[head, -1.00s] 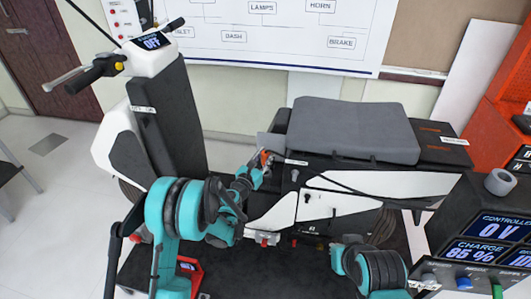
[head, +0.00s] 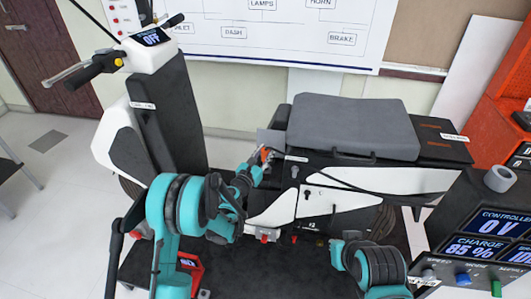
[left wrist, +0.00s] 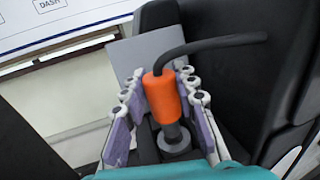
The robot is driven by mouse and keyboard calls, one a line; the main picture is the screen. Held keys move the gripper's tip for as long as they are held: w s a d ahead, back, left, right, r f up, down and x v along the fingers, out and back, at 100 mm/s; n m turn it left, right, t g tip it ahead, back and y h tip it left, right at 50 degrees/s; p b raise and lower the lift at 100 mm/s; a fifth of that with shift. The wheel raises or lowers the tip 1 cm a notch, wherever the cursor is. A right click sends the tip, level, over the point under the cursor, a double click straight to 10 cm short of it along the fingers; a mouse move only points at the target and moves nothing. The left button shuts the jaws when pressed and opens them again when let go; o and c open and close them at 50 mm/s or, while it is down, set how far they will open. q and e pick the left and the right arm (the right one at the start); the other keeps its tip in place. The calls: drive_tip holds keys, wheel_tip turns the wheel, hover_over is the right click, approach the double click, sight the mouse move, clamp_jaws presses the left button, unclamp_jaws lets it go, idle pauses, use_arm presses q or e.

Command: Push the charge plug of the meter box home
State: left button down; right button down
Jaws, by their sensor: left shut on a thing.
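The orange charge plug (left wrist: 161,98) with its black cable (left wrist: 215,45) shows in the left wrist view. My left gripper (head: 262,160) is shut on it, one finger on each side of the orange body. The plug's dark nose points down at a round grey socket collar (left wrist: 175,140) and seems to meet it. How deep it sits I cannot tell. In the head view the plug is small and partly covered by my gripper, at the left end of the seat unit. The meter box (head: 490,235) stands at the right and reads CHARGE 85 %. My right gripper is out of view.
The grey seat (head: 352,128) and white side panel (head: 385,180) lie right of the gripper. The handlebar column (head: 165,110) rises to the left. The cable runs rightward across the side panel. A grey roll (head: 500,179) sits on the meter box.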

use_arm(q)
drive_tip(key=shift+f, duration=2)
drive_tip(key=c, duration=1.1)
unclamp_jaws()
wheel_tip(320, 180, up, 10)
